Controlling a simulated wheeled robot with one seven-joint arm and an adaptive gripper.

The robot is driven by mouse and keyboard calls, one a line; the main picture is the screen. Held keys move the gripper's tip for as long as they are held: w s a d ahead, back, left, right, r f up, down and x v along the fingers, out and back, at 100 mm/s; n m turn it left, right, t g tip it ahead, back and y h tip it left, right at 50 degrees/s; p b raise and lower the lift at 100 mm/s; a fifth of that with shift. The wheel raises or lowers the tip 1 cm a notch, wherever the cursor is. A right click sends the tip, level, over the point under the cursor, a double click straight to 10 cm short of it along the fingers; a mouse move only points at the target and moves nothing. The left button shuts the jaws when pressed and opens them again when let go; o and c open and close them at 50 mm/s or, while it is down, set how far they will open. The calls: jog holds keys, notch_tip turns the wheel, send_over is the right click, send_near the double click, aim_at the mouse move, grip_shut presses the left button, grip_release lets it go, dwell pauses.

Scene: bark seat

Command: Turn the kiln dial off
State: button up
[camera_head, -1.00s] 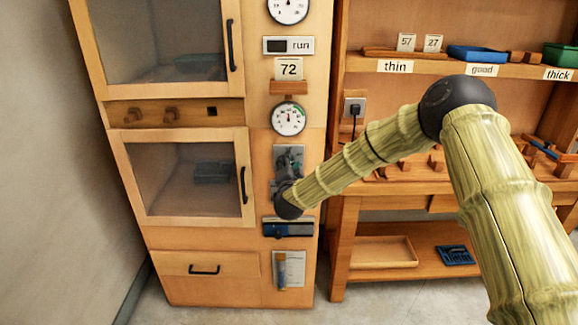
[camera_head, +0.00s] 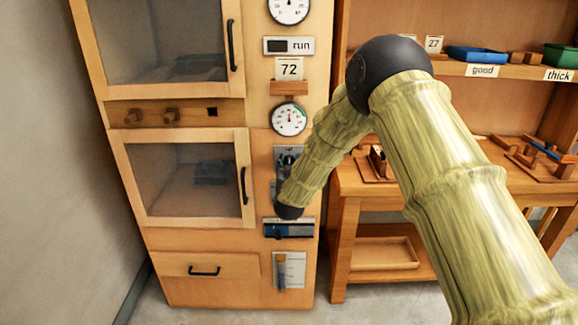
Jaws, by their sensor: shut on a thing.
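The kiln (camera_head: 215,238) is a tall wooden cabinet with two glazed doors. On its right column, below a round gauge (camera_head: 289,118), is a grey plate (camera_head: 279,152) with a dark round dial. My gripper (camera_head: 288,163) is at this plate, small and dark against it, shut on the dial. My forearm and black wrist joint cover much of the plate's lower right, so the fingers and the dial's pointer cannot be made out clearly.
A blue-and-grey strip (camera_head: 300,230) is just below my wrist. A card reading 72 (camera_head: 289,69) and a "run" sign (camera_head: 289,46) are above. A wooden workbench (camera_head: 345,192) with shelves stands close on the right, behind my arm. Floor is clear in front.

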jog(key=shift+f+n, duration=0.2)
jog(key=shift+n, duration=0.5)
jog(key=o, duration=1)
jog(key=shift+o, duration=0.2)
jog(key=shift+s+r, duration=0.1)
jog(key=shift+s, duration=0.05)
jog(key=s, duration=1.1)
jog(key=shift+s, duration=0.4)
